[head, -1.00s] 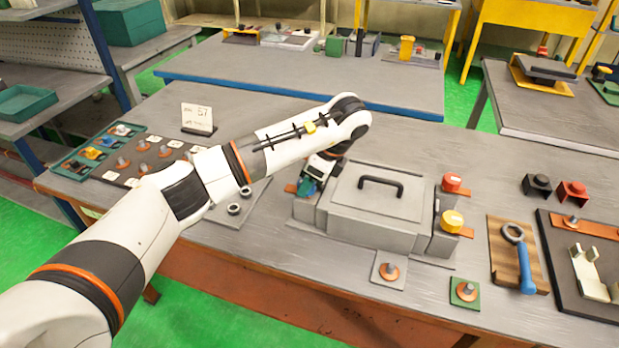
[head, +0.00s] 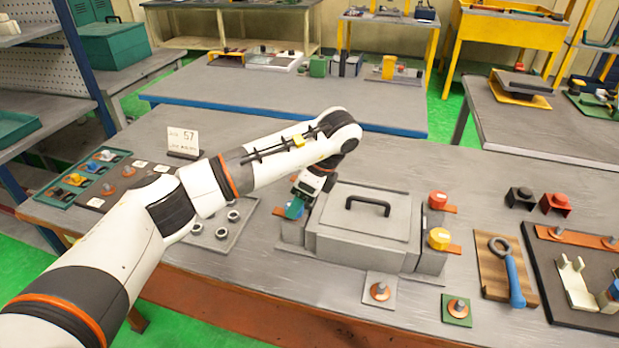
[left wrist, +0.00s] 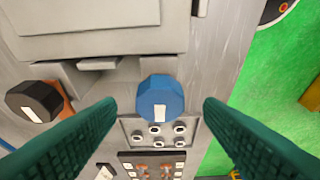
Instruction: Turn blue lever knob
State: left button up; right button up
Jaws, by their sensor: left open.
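The blue knob (left wrist: 161,98) shows in the left wrist view, round and faceted with a pale mark on its face. It sits on the side of the grey box (head: 362,248). My left gripper (left wrist: 160,104) is open, with one green ribbed finger on each side of the knob in this view. I cannot tell whether the fingers touch it. In the head view my left gripper (head: 296,207) is at the left side of the box, and the arm hides part of that side. My right gripper is not in view.
A black knob (left wrist: 34,101) sits beside the blue one. Red (head: 437,200) and yellow (head: 438,239) knobs are on the box's right side. A plate of nuts (head: 214,232) lies left of the box. A blue-handled tool (head: 515,281) lies on the right.

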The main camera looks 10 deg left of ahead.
pick_arm(q)
jog(key=v, duration=0.9)
jog(key=shift+r, duration=0.25)
